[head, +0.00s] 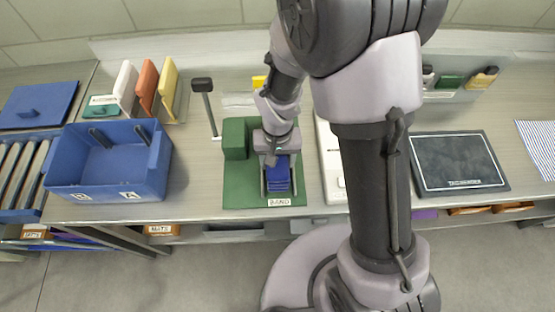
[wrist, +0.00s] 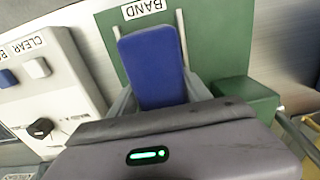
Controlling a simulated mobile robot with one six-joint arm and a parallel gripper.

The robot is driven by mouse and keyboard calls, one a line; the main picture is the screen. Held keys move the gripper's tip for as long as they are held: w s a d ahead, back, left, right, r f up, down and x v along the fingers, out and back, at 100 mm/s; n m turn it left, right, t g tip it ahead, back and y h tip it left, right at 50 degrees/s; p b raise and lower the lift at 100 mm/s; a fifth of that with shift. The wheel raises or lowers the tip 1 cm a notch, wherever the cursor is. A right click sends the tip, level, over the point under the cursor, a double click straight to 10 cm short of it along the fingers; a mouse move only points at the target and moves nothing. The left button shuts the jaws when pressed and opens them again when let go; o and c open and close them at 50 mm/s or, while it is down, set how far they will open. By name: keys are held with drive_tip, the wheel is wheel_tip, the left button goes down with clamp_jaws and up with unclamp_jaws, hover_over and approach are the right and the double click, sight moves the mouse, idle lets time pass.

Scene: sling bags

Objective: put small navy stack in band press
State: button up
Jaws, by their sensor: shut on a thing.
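The small navy stack (head: 278,178) sits at the green band press, between its upright side rails. It also shows in the wrist view (wrist: 152,66), lying flat with its far end near the BAND label. The band press (head: 240,190) is a green plate with a raised green block at its left and a BAND label at its front edge. My gripper (head: 279,180) is over the plate, with its fingers shut on the sides of the stack. In the wrist view the gripper body hides the near end of the stack. Whether the stack touches the plate, I cannot tell.
A blue bin (head: 120,180) with labels A and B stands at the left. A lever with a black knob (head: 202,86) rises behind the press. A white device (head: 331,165) stands close at the right of the press. A dark tag reader pad (head: 456,163) lies farther right.

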drive_tip(key=o, duration=1.6)
drive_tip(key=shift+f, duration=0.1)
drive_tip(key=shift+o, duration=0.2)
wheel_tip(320, 180, up, 12)
drive_tip(key=p, duration=0.4)
drive_tip(key=s+d+r+m+t+y, duration=0.1)
drive_tip(key=s+r, duration=0.4)
drive_tip(key=r, duration=0.5)
drive_tip(key=s+d+r+m+t+y, duration=0.1)
drive_tip(key=s+d+r+m+t, duration=0.2)
drive_tip(key=r, duration=0.7)
drive_tip(key=s+d+t, duration=0.1)
drive_tip(key=s+d, duration=0.1)
drive_tip(key=s, duration=0.1)
drive_tip(key=shift+s+d+t, duration=0.15)
drive_tip(key=shift+d+t, duration=0.2)
drive_tip(key=shift+t, duration=0.05)
